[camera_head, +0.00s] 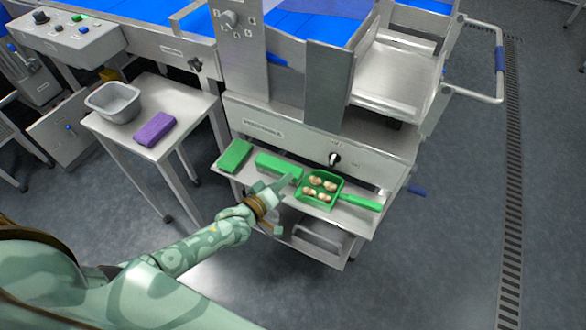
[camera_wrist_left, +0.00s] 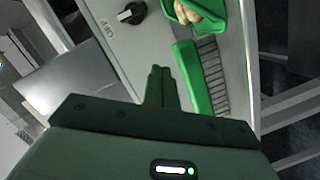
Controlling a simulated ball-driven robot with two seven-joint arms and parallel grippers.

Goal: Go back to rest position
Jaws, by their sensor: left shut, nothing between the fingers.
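My left gripper (camera_head: 284,183) reaches in from the left, just in front of the steel shelf with the green tools. In the left wrist view its fingers (camera_wrist_left: 160,82) are together with nothing between them. A green brush (camera_head: 277,168) lies near the fingertips; the left wrist view shows its bristles and green back (camera_wrist_left: 190,75). My right gripper does not show.
A green block (camera_head: 235,155) lies at the shelf's left end. A side table (camera_head: 185,100) at left carries a grey tub (camera_head: 113,102) and a purple block (camera_head: 154,129). The steel machine (camera_head: 290,125) with a black knob (camera_head: 335,159) stands behind. Floor at right is clear.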

